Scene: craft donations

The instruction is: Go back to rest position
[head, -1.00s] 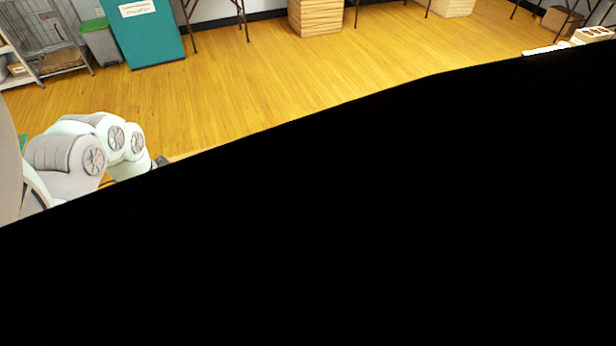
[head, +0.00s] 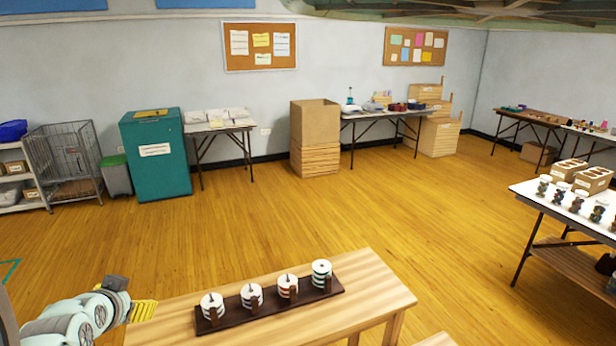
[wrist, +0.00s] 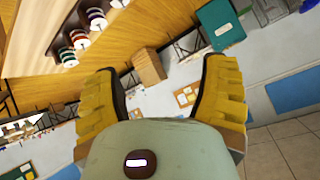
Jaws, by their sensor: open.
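My gripper (head: 143,310) is at the lower left of the head view, just left of the wooden table (head: 385,297). In the wrist view my gripper (wrist: 162,76) has its two yellow fingers spread wide apart with nothing between them. My arm is folded low at the lower left of the head view. The wrist view looks out over the room at a steep tilt, with the table at its upper left.
A dark tray (head: 330,292) with several white striped spools (head: 252,295) stands on the wooden table. A white-topped table (head: 528,190) with jars and boxes is at right. A teal cabinet (head: 157,175) stands at the back. The wooden floor between is clear.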

